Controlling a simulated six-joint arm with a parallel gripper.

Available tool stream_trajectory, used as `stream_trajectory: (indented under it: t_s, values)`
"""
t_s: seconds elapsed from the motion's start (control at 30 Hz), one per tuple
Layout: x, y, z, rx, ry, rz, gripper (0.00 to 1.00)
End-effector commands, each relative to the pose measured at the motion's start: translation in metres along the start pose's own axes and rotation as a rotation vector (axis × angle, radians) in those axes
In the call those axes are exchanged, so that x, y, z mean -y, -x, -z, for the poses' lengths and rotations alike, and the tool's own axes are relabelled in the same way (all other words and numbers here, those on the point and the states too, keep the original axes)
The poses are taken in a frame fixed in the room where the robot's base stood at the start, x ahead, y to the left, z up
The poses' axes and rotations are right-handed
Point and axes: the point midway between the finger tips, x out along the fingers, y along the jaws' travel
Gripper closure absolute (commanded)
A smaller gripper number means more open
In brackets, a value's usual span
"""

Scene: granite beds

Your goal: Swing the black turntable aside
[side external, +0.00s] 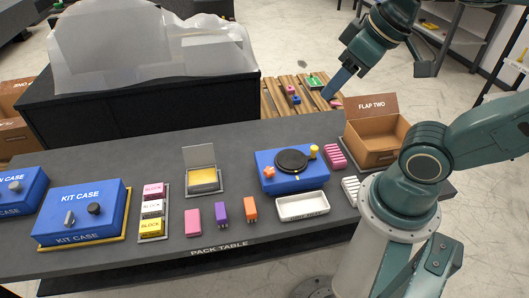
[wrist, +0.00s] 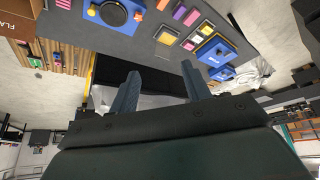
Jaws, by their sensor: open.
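The black turntable (side external: 292,161) is a round disc on top of a blue box (side external: 290,182) on the pack table. A yellow knob (side external: 314,151) and an orange star-shaped knob (side external: 269,171) sit on the same box. My gripper (side external: 329,93) is raised behind the table, near the wooden pallet in the picture and well apart from the turntable. In the wrist view its two fingers (wrist: 160,70) are spread with nothing between them.
An open cardboard box (side external: 376,152) marked FLAP TWO stands right of the blue box. A white tray (side external: 302,206) lies in front. Pink, purple and orange blocks (side external: 222,214) and blue kit cases (side external: 80,214) are to the left. A wooden pallet (side external: 275,100) lies behind the table.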

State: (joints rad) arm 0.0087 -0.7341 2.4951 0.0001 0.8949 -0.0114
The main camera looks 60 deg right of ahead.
Motion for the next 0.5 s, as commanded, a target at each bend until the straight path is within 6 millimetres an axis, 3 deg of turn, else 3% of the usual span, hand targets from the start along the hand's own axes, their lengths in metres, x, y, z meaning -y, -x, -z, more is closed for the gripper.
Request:
stream_trajectory:
  t_s: [0.27, 0.5]
  values:
    - [-0.015, -0.018, 0.02, 0.054, 0.016, -0.029, 0.52]
    - [-0.042, -0.049, 0.042, 0.127, 0.044, -0.056, 0.52]
